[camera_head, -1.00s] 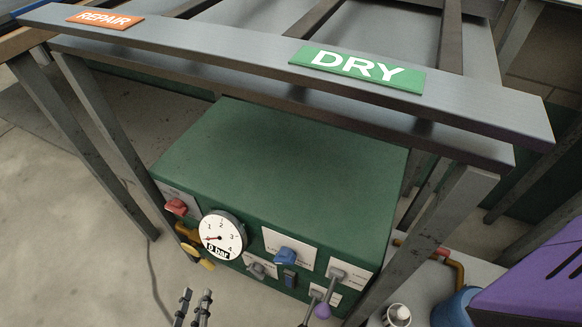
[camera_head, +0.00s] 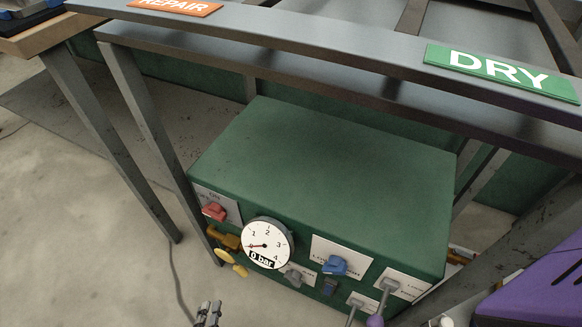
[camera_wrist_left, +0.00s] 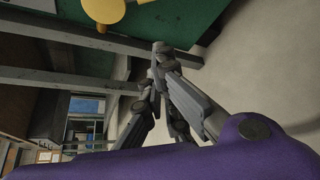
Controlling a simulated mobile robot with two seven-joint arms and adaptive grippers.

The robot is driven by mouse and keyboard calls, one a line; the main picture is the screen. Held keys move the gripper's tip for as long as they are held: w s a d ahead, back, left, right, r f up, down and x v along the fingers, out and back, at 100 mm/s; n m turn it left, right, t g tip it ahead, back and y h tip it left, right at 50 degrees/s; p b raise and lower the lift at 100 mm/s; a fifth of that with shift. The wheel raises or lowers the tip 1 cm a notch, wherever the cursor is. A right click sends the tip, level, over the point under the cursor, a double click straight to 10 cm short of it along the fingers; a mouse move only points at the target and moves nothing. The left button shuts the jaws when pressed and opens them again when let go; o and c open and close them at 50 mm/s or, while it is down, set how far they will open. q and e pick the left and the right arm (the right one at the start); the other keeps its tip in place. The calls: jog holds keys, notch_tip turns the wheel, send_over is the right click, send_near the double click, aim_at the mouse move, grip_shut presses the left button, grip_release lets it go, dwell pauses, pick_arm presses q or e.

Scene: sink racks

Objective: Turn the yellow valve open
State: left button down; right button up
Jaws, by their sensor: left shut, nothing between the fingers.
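The yellow valve (camera_head: 233,264) sticks out at the lower left of the green box's front, below the red knob and left of the round gauge. Its turning angle is hard to tell. In the left wrist view the yellow valve (camera_wrist_left: 104,10) shows at the top edge, partly cut off. My left gripper (camera_head: 209,308) is at the bottom of the head view, below and a little left of the valve, apart from it. In the left wrist view my left gripper (camera_wrist_left: 161,50) has its fingertips together with nothing between them. My right gripper is not in view.
The green box (camera_head: 330,165) stands under a grey metal frame. Its front carries a gauge (camera_head: 266,243) reading 0 bar, a red knob (camera_head: 214,211), a blue knob (camera_head: 335,265) and levers. Frame legs stand on both sides. Bare floor (camera_head: 90,250) lies at left.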

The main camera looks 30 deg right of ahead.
aim_at(235, 266)
pick_arm(q)
jog(key=b+x, duration=0.4)
jog(key=x, duration=0.6)
jog(key=shift+s+d+r, duration=1.15)
jog(key=shift+r, duration=0.05)
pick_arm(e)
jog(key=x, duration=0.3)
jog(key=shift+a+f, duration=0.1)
